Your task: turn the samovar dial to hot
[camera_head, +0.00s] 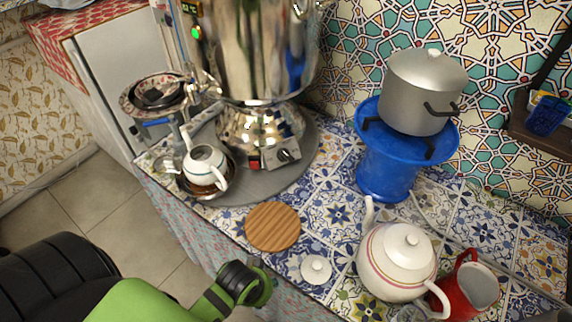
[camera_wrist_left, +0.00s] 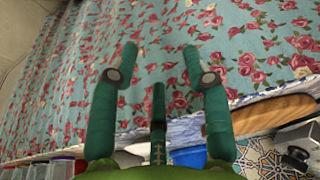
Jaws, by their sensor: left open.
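The tall shiny metal samovar (camera_head: 262,60) stands on a round grey mat at the back left of the tiled counter. Its dial (camera_head: 287,156) is a small black knob on a metal panel low on the base, with a red switch (camera_head: 254,164) to its left. The dial's setting is too small to read. My left gripper (camera_head: 262,277) is at the counter's front edge, below and apart from the dial. My right gripper is in neither view.
A white teapot (camera_head: 203,165) stands beside the samovar's base. A round wooden board (camera_head: 273,226), a white lid (camera_head: 316,269), a larger teapot (camera_head: 399,261) and a red jug (camera_head: 470,290) line the front. A grey pot (camera_head: 424,90) sits on a blue stand (camera_head: 388,176).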

